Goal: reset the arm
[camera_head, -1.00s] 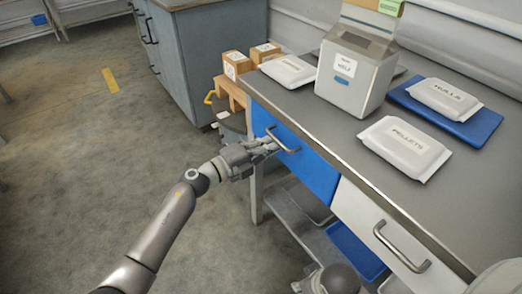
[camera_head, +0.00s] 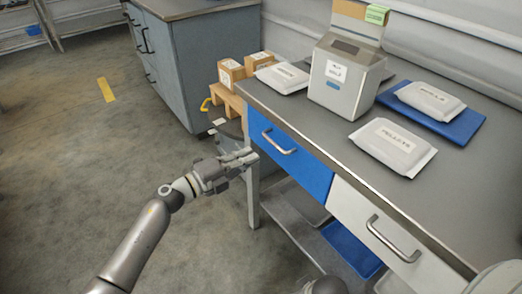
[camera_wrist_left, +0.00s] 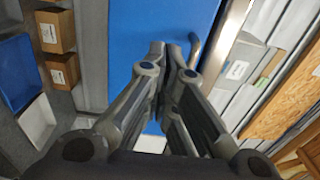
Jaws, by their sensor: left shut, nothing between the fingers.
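My left gripper (camera_head: 254,157) is shut and empty, in front of the workbench and a little left of and below the handle (camera_head: 279,142) of the blue drawer (camera_head: 310,168). It is apart from the handle. In the left wrist view the shut fingers (camera_wrist_left: 167,48) point at the blue drawer front (camera_wrist_left: 120,40), with part of the handle (camera_wrist_left: 194,48) just right of their tips. The blue drawer looks shut, flush with the bench. A rounded grey part of my other arm shows at the bottom edge; its gripper is not in view.
The bench top (camera_head: 310,125) holds a hopper (camera_head: 342,80), white packets (camera_head: 394,145) and a blue mat (camera_head: 465,128). A white drawer (camera_head: 385,235) is to the right, a lower shelf (camera_head: 290,222) beneath. Boxes (camera_head: 231,73) stand on a stool. Floor at left is clear.

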